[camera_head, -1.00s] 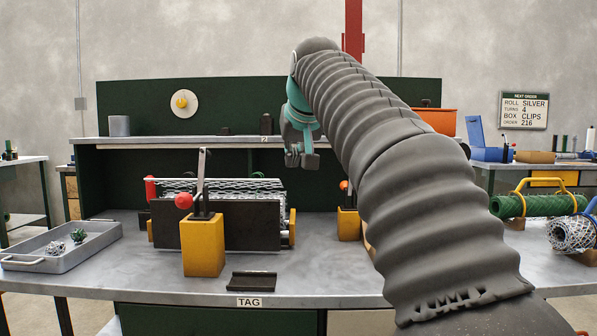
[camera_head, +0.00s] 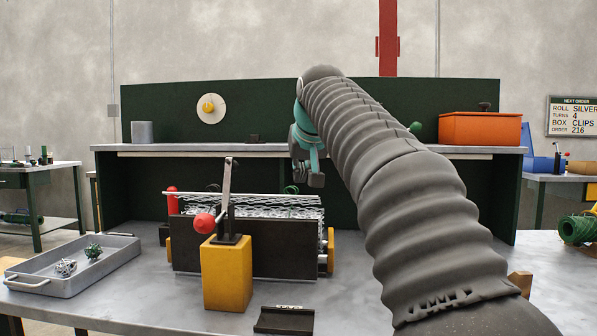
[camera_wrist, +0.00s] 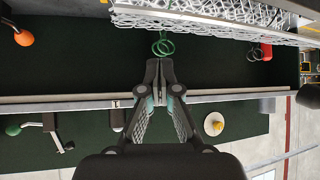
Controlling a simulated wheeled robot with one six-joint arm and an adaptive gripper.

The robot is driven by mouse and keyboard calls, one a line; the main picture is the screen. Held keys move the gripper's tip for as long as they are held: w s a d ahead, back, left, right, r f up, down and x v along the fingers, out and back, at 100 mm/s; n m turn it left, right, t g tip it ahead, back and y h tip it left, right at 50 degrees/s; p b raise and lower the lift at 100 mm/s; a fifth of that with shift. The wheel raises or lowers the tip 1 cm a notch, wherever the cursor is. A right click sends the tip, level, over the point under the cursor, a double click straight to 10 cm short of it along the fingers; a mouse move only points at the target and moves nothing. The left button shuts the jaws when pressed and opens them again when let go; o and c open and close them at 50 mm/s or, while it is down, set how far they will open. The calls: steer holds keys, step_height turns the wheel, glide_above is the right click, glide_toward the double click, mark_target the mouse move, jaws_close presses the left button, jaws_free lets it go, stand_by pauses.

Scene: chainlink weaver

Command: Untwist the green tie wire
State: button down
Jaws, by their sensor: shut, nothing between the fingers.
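A green tie wire with looped ends (camera_wrist: 163,45) shows just beyond my fingertips in the wrist view, beside the silver chain-link mesh (camera_wrist: 225,12). In the head view the green wire (camera_head: 291,189) sits at the back of the mesh roll (camera_head: 260,205), in the dark trough. A second green loop (camera_wrist: 256,54) shows further right in the wrist view. My gripper (camera_wrist: 158,72) is shut with nothing held; its tips point at the nearer loop, and I cannot tell whether they touch it. In the head view my gripper (camera_head: 309,180) hangs above and behind the trough's right end.
A yellow block with a red-knobbed lever (camera_head: 227,275) stands before the trough. A grey tray (camera_head: 75,280) with wire scraps is at the left. A shelf (camera_head: 200,149) crosses behind, carrying an orange box (camera_head: 480,129).

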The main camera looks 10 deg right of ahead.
mark_target(295, 189)
steer(key=x, duration=0.6)
steer(key=shift+w+d+f, duration=0.15)
steer(key=shift+f, duration=0.1)
steer(key=shift+a, duration=0.3)
stand_by(1.3)
